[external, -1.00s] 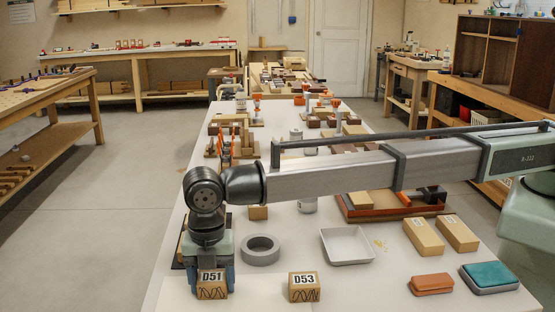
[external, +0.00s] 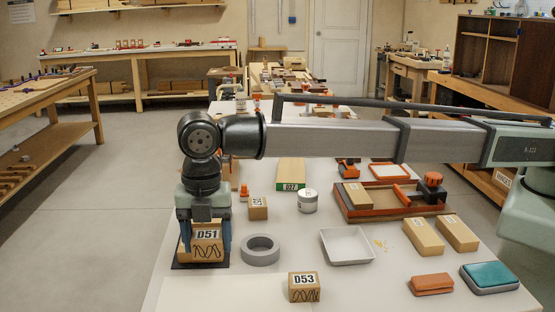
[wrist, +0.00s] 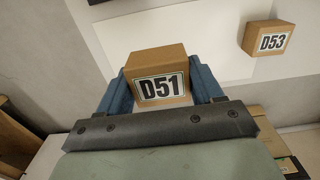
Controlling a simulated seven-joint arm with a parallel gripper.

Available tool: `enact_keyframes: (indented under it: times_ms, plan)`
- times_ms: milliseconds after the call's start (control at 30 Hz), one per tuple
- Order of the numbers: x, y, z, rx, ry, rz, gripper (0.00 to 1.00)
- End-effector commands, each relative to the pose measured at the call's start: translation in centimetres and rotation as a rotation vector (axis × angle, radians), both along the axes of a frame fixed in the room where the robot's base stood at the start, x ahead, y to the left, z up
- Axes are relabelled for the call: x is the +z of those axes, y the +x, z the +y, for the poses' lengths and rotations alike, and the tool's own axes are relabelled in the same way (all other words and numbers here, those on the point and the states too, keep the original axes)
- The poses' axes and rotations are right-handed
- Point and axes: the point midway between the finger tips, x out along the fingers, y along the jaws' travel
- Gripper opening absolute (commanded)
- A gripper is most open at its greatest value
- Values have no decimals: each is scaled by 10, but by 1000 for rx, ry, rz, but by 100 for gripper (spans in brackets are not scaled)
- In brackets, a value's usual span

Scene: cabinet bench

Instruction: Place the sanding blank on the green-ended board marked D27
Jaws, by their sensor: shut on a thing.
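My gripper (external: 205,250) is shut on a tan block marked D51 (external: 207,236), with a dark wavy drawing below its label. The wrist view also shows this block (wrist: 163,88) between the blue fingers of my gripper (wrist: 161,76). It looks held above the bench, in front of a dark flat piece. The green-ended board marked D27 (external: 290,170) lies farther back and to the right, its green end facing the camera. Its top looks clear. No blank is labelled as a sanding blank; a similar block marked D53 (external: 304,286) stands at the front.
A grey ring (external: 260,250), a small labelled block (external: 258,208), an orange piece (external: 244,193) and a white-and-grey can (external: 308,201) stand between my gripper and the board. A white tray (external: 347,246) and a red-brown framed tray (external: 395,213) lie to the right.

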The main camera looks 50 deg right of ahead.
Motion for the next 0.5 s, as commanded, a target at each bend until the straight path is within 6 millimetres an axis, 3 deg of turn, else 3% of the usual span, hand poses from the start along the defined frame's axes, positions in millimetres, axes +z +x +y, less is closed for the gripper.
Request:
enact_keyframes:
  times_ms: [167, 267, 500]
  plan:
    - [1, 11, -14, -3, 0, 0, 34]
    - [3, 29, -36, -5, 0, 0, 34]
    - [9, 89, -118, -7, 0, 0, 34]
